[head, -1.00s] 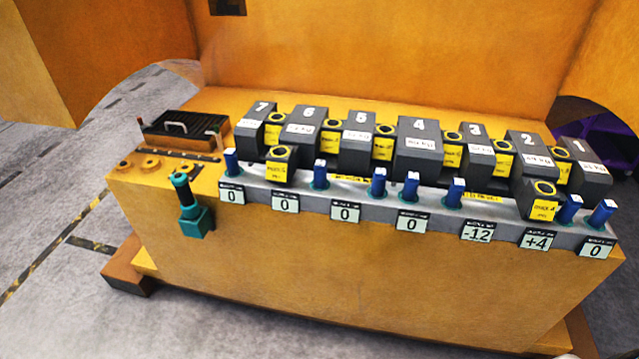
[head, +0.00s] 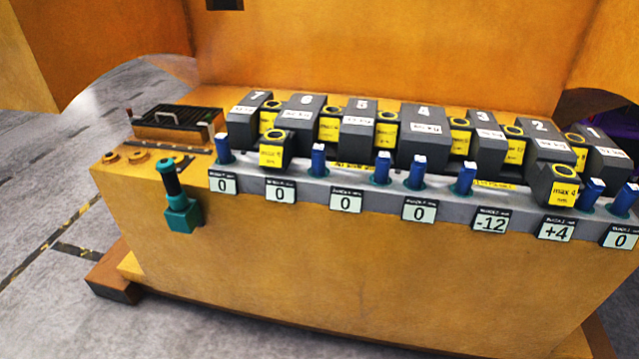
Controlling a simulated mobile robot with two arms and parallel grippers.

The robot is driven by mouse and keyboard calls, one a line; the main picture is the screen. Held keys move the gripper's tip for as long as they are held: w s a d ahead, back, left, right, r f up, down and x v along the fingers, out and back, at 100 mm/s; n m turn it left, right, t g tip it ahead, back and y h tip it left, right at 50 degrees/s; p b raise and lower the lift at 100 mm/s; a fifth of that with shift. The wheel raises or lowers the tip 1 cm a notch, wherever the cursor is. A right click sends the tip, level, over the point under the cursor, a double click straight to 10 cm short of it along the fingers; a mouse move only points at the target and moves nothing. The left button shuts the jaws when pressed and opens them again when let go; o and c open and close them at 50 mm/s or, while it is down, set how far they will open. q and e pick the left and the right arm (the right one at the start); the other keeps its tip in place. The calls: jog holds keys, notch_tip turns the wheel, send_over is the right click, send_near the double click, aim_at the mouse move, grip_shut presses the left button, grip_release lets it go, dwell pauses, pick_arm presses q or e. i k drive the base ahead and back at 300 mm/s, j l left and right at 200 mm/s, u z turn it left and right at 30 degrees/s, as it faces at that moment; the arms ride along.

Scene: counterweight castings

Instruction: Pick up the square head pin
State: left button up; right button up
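Several blue pins with pale, square-looking tops stand upright in a row along the grey front rail (head: 400,202). One blue pin (head: 222,149) is at the left end, another (head: 382,168) is near the middle, and another (head: 591,195) is towards the right. The pictures do not single out one of them as the square head pin. Neither of my grippers is in view.
Dark grey castings numbered 1 to 7, such as casting 4 (head: 424,137), stand behind the pins with yellow labelled blocks between them. Number plates (head: 346,202) line the rail. A black grate (head: 173,118) lies at the left.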

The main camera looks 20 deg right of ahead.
aim_at(318, 150)
jog(key=i+l+u, duration=0.1)
jog(key=l+u, duration=0.3)
jog(key=l, duration=1.35)
